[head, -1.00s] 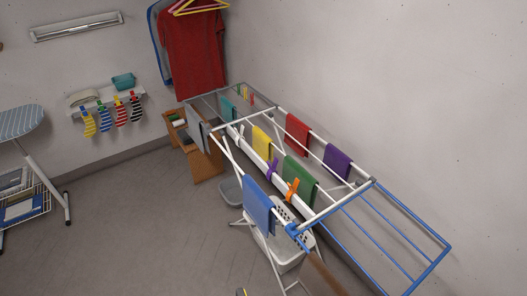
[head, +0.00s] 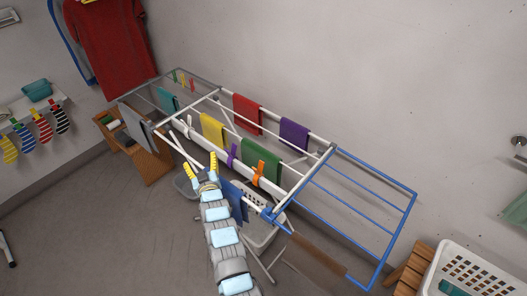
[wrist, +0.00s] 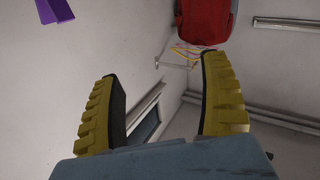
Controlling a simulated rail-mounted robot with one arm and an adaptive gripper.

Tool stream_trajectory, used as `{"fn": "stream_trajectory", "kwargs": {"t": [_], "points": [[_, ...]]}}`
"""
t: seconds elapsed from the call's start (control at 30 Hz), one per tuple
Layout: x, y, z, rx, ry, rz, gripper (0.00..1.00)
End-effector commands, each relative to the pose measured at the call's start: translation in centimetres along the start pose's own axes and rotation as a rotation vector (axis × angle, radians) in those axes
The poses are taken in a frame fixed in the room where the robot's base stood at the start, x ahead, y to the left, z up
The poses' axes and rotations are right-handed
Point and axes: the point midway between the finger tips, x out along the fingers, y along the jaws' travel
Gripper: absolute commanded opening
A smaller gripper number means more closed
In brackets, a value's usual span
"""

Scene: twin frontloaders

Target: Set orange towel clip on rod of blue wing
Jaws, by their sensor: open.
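The orange towel clip (head: 257,174) sits upright on the white middle bar of the drying rack, beside the green towel (head: 262,158). The blue wing (head: 366,205) extends from the rack's right end, its blue rods bare of clips. My gripper (head: 200,166) is open and empty, with yellow fingertips, near the front of the rack, left of the orange clip and by the blue towel. In the wrist view my gripper's two yellow fingers (wrist: 165,105) are spread apart with nothing between them. The orange clip does not show in the wrist view.
A purple clip (head: 232,155) stands on the same white bar. Red (head: 247,114), purple (head: 294,134) and yellow (head: 213,131) towels hang on the rack. A white basket (head: 475,270) stands at lower right. Open floor lies at left.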

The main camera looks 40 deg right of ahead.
Motion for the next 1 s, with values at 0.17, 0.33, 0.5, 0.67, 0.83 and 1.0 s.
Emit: {"fn": "stream_trajectory", "kwargs": {"t": [0.17, 0.33, 0.5, 0.67, 0.83, 1.0], "points": [[3.6, 3.5, 1.4, -0.037, -0.201, -0.042, 0.78], [5.0, 6.6, 2.8, -0.071, -0.396, -0.108, 0.78], [5.0, 10.1, 3.0, -0.106, -0.577, -0.186, 0.78], [3.3, 13.2, 2.9, -0.135, -0.75, -0.275, 0.78], [0.0, 16.8, 2.0, -0.162, -0.929, -0.38, 0.78], [-3.7, 19.7, 0.6, -0.178, -1.076, -0.474, 0.78]]}}
